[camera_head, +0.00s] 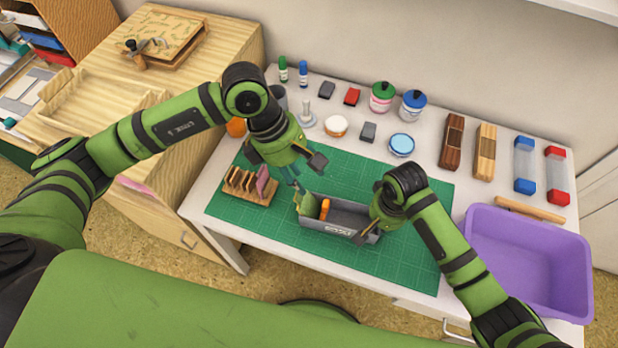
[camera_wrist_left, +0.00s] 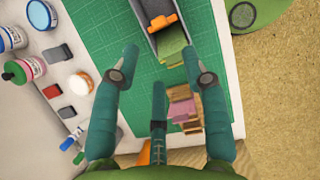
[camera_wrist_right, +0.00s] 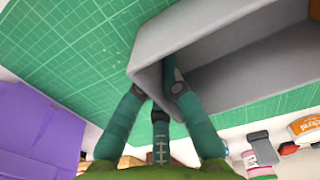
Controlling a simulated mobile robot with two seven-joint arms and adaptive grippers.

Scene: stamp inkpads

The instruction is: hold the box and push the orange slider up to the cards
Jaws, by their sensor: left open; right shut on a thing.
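The grey open box (camera_head: 326,226) lies on the green cutting mat (camera_head: 240,213). The orange slider (camera_head: 325,208) stands inside the box toward its left end. The green cards (camera_head: 305,203) stand at that end and lean outward. In the left wrist view the slider (camera_wrist_left: 163,21) and cards (camera_wrist_left: 170,46) look close together, with a narrow dark gap. My left gripper (camera_head: 301,172) is open and empty, above and behind the card end. My right gripper (camera_wrist_right: 156,78) is shut on the wall at the box's right end (camera_wrist_right: 205,38).
A wooden rack (camera_head: 246,190) with several stamps or dividers and a pink piece stands left of the box. Inkpads, bottles and wooden blocks line the back of the table. A purple bin (camera_head: 530,255) stands at the right. The mat in front of the box is clear.

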